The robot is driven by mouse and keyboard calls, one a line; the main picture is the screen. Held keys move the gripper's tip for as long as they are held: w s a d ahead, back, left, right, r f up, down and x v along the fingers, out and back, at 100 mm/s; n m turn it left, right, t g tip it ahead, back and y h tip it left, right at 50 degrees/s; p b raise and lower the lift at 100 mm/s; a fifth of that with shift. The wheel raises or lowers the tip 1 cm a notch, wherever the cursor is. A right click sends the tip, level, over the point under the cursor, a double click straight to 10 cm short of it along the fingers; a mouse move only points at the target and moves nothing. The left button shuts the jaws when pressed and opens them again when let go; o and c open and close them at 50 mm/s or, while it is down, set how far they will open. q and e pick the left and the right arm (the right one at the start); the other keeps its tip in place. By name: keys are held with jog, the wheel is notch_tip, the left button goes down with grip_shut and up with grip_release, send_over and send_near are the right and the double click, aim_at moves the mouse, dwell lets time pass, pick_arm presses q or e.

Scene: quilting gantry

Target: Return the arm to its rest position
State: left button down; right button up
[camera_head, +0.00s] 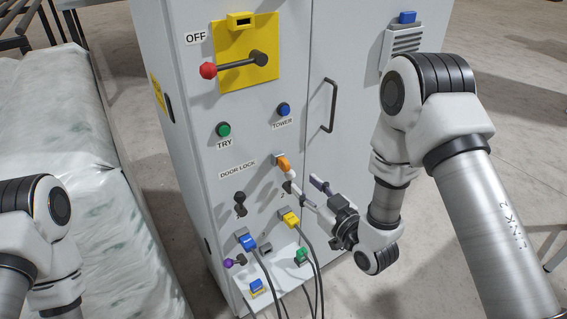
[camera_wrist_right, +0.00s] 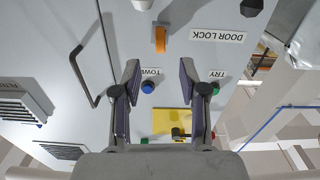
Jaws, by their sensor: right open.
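My right arm (camera_head: 405,150) reaches in from the right toward a light grey cabinet. Its gripper (camera_head: 302,177) is open and empty in front of the lower panel, with one fingertip seen close to an orange knob (camera_head: 283,163) by the DOOR LOCK label. In the right wrist view, which is upside down, the gripper's two fingers (camera_wrist_right: 158,66) stand apart. The orange knob (camera_wrist_right: 160,39) lies beyond the fingertips and a blue button (camera_wrist_right: 148,86) shows between the fingers. I cannot tell whether a finger touches the panel. My left arm shows at the left edge; its gripper is out of view.
The cabinet (camera_head: 345,60) carries a red-tipped lever on a yellow plate (camera_head: 262,42), a green button (camera_head: 223,129) and a door handle (camera_head: 330,105). Blue (camera_head: 246,241) and yellow (camera_head: 291,218) plugs with hanging cables sit below. A wrapped bulk (camera_head: 60,120) stands left.

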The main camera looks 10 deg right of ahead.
jog(key=s+d+f+m+g+h+p, duration=0.1)
jog(key=s+d+f+g+h+p, duration=0.15)
jog(key=s+f+g, duration=0.8)
jog(key=s+d+f+m+g+h, duration=0.1)
jog(key=s+f+m+g+h, duration=0.1)
jog(key=s+f, duration=0.5)
jog(key=s+d+f+m+g+h+p, duration=0.1)
jog(key=s+f+g, duration=0.3)
jog(key=s, duration=1)
notch_tip(320, 180, down, 3)
jog(key=shift+d+r+m+h, duration=0.15)
jog(key=shift+d+m+h, duration=0.2)
jog(key=shift+d+m, duration=0.35)
jog(key=shift+d+g, duration=0.1)
jog(key=shift+g, duration=0.15)
